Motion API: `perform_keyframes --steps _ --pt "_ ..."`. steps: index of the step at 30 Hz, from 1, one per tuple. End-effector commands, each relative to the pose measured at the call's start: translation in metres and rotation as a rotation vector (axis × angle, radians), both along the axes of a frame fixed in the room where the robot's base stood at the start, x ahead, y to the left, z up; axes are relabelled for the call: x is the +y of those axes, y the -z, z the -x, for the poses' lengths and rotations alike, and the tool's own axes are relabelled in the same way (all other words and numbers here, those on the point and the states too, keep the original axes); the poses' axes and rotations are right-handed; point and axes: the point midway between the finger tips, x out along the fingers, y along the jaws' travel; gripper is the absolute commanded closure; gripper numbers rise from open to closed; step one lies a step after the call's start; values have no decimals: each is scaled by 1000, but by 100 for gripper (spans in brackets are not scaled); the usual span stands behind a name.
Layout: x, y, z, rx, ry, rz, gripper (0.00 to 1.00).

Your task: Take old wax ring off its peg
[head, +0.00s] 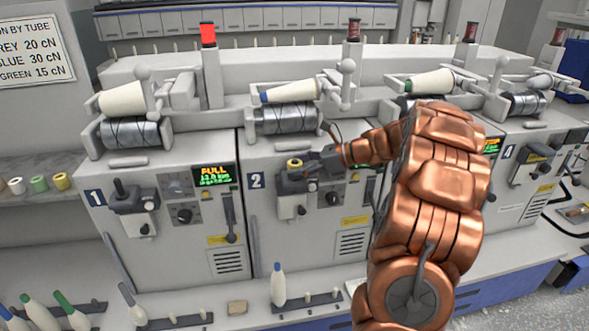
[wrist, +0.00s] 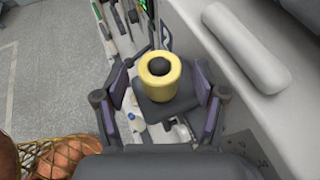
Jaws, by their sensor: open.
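The old wax ring (head: 294,163) is a short yellow ring on unit 2 of the machine. In the wrist view the ring (wrist: 146,76) sits around a dark peg (wrist: 158,65) whose rounded top shows in its hole. My gripper (head: 314,163) is at unit 2, beside the ring in the head view. In the wrist view the open fingers of my gripper (wrist: 161,88) stand to the left and right of the ring, with gaps on both sides. Whether the fingertips reach the ring's height is hard to tell.
A dark block (wrist: 165,108) lies under the ring. A pale machine bar (wrist: 245,50) is close on the right. Spare white (head: 16,186), green (head: 38,184) and yellow (head: 61,181) rings stand on the left shelf. Bobbins (head: 278,285) stand along the front ledge.

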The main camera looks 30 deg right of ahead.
Motion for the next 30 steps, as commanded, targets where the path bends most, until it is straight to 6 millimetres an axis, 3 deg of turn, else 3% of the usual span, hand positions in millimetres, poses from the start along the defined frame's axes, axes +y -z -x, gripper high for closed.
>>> perform_keyframes --steps 5,21,30 --pt "0 0 0 0 0 0 31" --pt "0 0 0 1 0 1 85" --pt "0 -4 0 0 1 1 86"
